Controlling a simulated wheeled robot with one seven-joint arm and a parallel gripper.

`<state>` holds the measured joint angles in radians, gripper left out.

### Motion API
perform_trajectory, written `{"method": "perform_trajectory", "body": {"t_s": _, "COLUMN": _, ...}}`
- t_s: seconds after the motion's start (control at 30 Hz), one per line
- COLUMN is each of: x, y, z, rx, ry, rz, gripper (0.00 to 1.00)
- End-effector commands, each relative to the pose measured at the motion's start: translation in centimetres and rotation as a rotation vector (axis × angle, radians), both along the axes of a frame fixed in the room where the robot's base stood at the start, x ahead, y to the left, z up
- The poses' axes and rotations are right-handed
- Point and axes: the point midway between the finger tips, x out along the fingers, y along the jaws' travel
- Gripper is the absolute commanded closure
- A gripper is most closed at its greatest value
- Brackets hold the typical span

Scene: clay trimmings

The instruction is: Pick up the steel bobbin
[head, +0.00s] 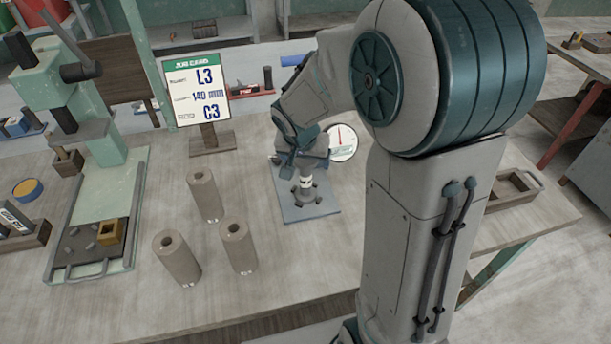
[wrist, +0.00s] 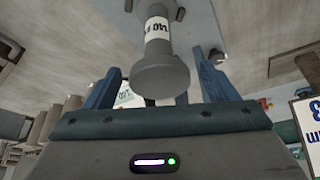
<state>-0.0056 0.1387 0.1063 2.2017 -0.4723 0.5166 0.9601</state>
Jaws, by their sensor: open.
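The steel bobbin (wrist: 158,72) is a grey spool with a wide round flange and a white label with dark print. In the wrist view it lies between my two blue fingers, with a gap on each side. In the head view the white-labelled part (head: 306,183) shows below my gripper (head: 305,160), upright on a dark-footed stand (head: 306,195) on a blue-grey plate (head: 291,210). My gripper is open around its upper part, which my fingers largely hide in the head view.
Three tan hollow cylinders (head: 205,196) stand left of the plate. A card (head: 197,90) reading L3, 140 mm, C3 stands behind them. A round dial (head: 342,143) is right of my gripper. A green press (head: 95,130) occupies the left.

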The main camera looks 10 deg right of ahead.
Motion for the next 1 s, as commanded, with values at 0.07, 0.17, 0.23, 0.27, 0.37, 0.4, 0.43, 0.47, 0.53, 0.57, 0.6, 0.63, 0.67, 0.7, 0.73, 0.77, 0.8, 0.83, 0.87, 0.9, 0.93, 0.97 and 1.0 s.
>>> {"method": "perform_trajectory", "body": {"t_s": 0.07, "x": 0.18, "y": -0.12, "z": -0.63, "rx": 0.001, "ry": 0.002, "rz": 0.0, "gripper": 0.21}}
{"method": "perform_trajectory", "body": {"t_s": 0.17, "x": 0.31, "y": -0.16, "z": -0.91, "rx": 0.001, "ry": -0.001, "rz": -0.001, "gripper": 0.21}}
{"method": "perform_trajectory", "body": {"t_s": 0.23, "x": 0.32, "y": -0.16, "z": -0.92, "rx": 0.001, "ry": -0.001, "rz": -0.001, "gripper": 0.21}}
{"method": "perform_trajectory", "body": {"t_s": 0.27, "x": 0.32, "y": -0.16, "z": -0.91, "rx": 0.001, "ry": -0.001, "rz": -0.001, "gripper": 0.21}}
{"method": "perform_trajectory", "body": {"t_s": 0.37, "x": 0.31, "y": -0.16, "z": -0.89, "rx": 0.001, "ry": 0.0, "rz": 0.0, "gripper": 0.21}}
{"method": "perform_trajectory", "body": {"t_s": 0.4, "x": 0.3, "y": -0.16, "z": -0.9, "rx": 0.001, "ry": 0.0, "rz": 0.0, "gripper": 0.32}}
{"method": "perform_trajectory", "body": {"t_s": 0.43, "x": 0.31, "y": -0.16, "z": -0.89, "rx": 0.001, "ry": 0.0, "rz": 0.0, "gripper": 0.4}}
{"method": "perform_trajectory", "body": {"t_s": 0.47, "x": 0.3, "y": -0.15, "z": -0.89, "rx": 0.001, "ry": 0.0, "rz": 0.0, "gripper": 0.49}}
{"method": "perform_trajectory", "body": {"t_s": 0.53, "x": 0.3, "y": -0.15, "z": -0.89, "rx": 0.001, "ry": 0.0, "rz": 0.0, "gripper": 0.68}}
{"method": "perform_trajectory", "body": {"t_s": 0.57, "x": 0.3, "y": -0.15, "z": -0.89, "rx": 0.001, "ry": 0.0, "rz": 0.0, "gripper": 0.76}}
{"method": "perform_trajectory", "body": {"t_s": 0.6, "x": 0.3, "y": -0.14, "z": -0.88, "rx": 0.001, "ry": 0.0, "rz": 0.0, "gripper": 0.88}}
{"method": "perform_trajectory", "body": {"t_s": 0.63, "x": 0.3, "y": -0.14, "z": -0.88, "rx": 0.001, "ry": 0.0, "rz": 0.0, "gripper": 0.96}}
{"method": "perform_trajectory", "body": {"t_s": 0.67, "x": 0.34, "y": -0.14, "z": -0.82, "rx": 0.001, "ry": -0.002, "rz": 0.001, "gripper": 1.0}}
{"method": "perform_trajectory", "body": {"t_s": 0.7, "x": 0.33, "y": -0.14, "z": -0.81, "rx": 0.001, "ry": -0.002, "rz": 0.001, "gripper": 1.0}}
{"method": "perform_trajectory", "body": {"t_s": 0.73, "x": 0.33, "y": -0.14, "z": -0.81, "rx": 0.001, "ry": -0.002, "rz": 0.001, "gripper": 1.0}}
{"method": "perform_trajectory", "body": {"t_s": 0.77, "x": 0.33, "y": -0.14, "z": -0.81, "rx": 0.001, "ry": -0.002, "rz": 0.001, "gripper": 1.0}}
{"method": "perform_trajectory", "body": {"t_s": 0.8, "x": 0.33, "y": -0.14, "z": -0.81, "rx": 0.001, "ry": -0.002, "rz": 0.001, "gripper": 1.0}}
{"method": "perform_trajectory", "body": {"t_s": 0.83, "x": 0.33, "y": -0.14, "z": -0.81, "rx": 0.001, "ry": -0.002, "rz": 0.001, "gripper": 1.0}}
{"method": "perform_trajectory", "body": {"t_s": 0.87, "x": 0.34, "y": -0.14, "z": -0.77, "rx": 0.001, "ry": -0.003, "rz": 0.001, "gripper": 1.0}}
{"method": "perform_trajectory", "body": {"t_s": 0.9, "x": 0.34, "y": -0.14, "z": -0.69, "rx": 0.001, "ry": -0.003, "rz": 0.0, "gripper": 1.0}}
{"method": "perform_trajectory", "body": {"t_s": 0.93, "x": 0.36, "y": -0.14, "z": -0.6, "rx": 0.001, "ry": -0.003, "rz": 0.0, "gripper": 1.0}}
{"method": "perform_trajectory", "body": {"t_s": 0.97, "x": 0.36, "y": -0.14, "z": -0.47, "rx": 0.001, "ry": -0.004, "rz": 0.0, "gripper": 1.0}}
{"method": "perform_trajectory", "body": {"t_s": 1.0, "x": 0.37, "y": -0.16, "z": -0.21, "rx": 0.0, "ry": -0.004, "rz": 0.001, "gripper": 1.0}}
